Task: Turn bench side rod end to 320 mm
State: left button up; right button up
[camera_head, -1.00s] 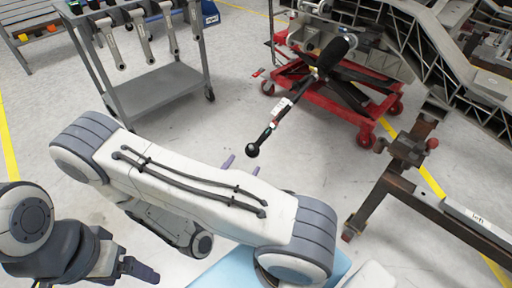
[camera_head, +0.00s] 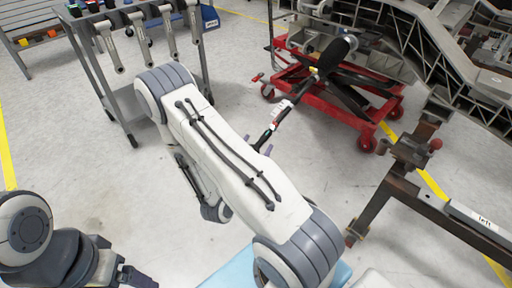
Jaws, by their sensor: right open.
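The bench side rod (camera_head: 282,111) is a slim dark rod with a white label. It slopes down and left from a black bulb-shaped part (camera_head: 336,55) over the red cart. Its lower end is hidden behind my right arm. My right gripper (camera_head: 259,146) is open, with only small bits of its fingertips showing past the arm link, beside the lower part of the rod. I cannot tell whether it touches the rod. My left gripper (camera_head: 138,279) is at the bottom left, far from the rod, and its jaw state is unclear. No length reading is legible.
A red lift cart (camera_head: 368,118) stands behind the rod. A grey trolley (camera_head: 154,92) with hanging arm parts is at upper left. A brown steel stand (camera_head: 385,195) is at right, below the grey chassis frame (camera_head: 440,65). Bare floor lies between them.

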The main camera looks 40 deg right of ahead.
grip_shut()
jog(key=shift+r+p, duration=0.15)
jog(key=shift+p, duration=0.35)
jog(key=n+g+p, duration=0.1)
jog(key=p, duration=0.2)
jog(key=shift+s+r+g, duration=0.1)
jog(key=shift+g, duration=0.2)
jog(key=shift+d+g+p, duration=0.1)
jog(key=shift+g+p, duration=0.2)
jog(key=shift+p, duration=0.25)
jog(key=shift+s+f, duration=0.1)
jog(key=shift+f, duration=0.2)
grip_release()
